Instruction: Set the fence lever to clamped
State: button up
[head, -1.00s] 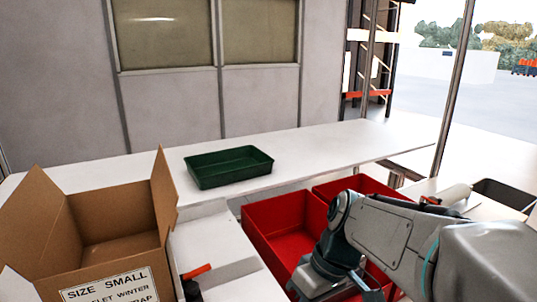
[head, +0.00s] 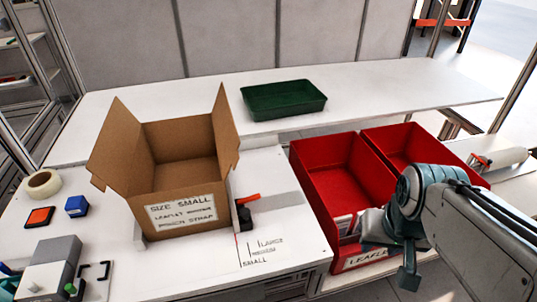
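The fence lever, with an orange-red handle (head: 248,199) on a dark mount (head: 243,215), stands on the white table just right of the cardboard box. The handle points right and slightly up. I cannot tell from this whether it is clamped. A pale fence strip (head: 270,203) lies beside it. My gripper (head: 408,275) hangs well to the right of the lever, in front of the red bins, apart from it. Its fingers are small and turned away, so its opening is unclear.
An open cardboard box (head: 185,215) labelled SIZE SMALL stands left of the lever. Red bins (head: 345,190) are on the right. A green tray (head: 285,101) sits behind. Size lines (head: 258,250) mark the clear table front. Tape (head: 43,184) and a blue block (head: 76,206) lie left.

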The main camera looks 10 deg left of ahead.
aim_at(252, 198)
jog(key=u, duration=1.25)
jog(key=i, duration=0.55)
jog(key=u, duration=0.1)
